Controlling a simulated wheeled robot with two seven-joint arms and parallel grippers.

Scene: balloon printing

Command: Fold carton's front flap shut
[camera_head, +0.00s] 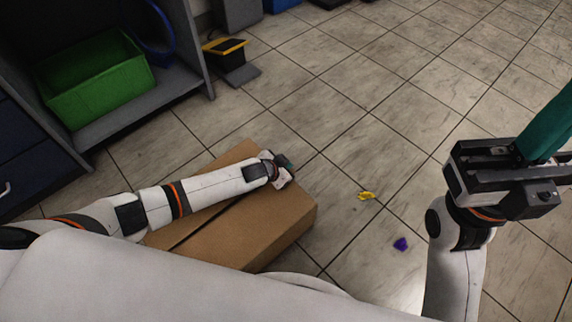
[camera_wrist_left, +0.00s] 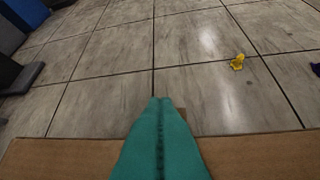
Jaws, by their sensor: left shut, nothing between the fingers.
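The brown carton (camera_head: 245,235) lies on the floor at the lower middle of the head view. A dark seam runs across its top, and my left arm hides part of that top. My left gripper (camera_head: 288,168) is over the carton's far right end. In the left wrist view its teal fingers (camera_wrist_left: 161,100) are together and empty, above the carton's brown edge (camera_wrist_left: 50,158). I cannot tell whether they touch the cardboard, or which panel is the front flap. My right gripper (camera_head: 545,130) is raised at the right, away from the carton; its fingertips run out of the picture.
A yellow scrap (camera_head: 366,196) and a purple scrap (camera_head: 401,244) lie on the tiled floor right of the carton. A shelf unit holding a green bin (camera_head: 95,80) stands at the upper left. A black and yellow item (camera_head: 225,48) is beside it. The floor beyond the carton is mostly clear.

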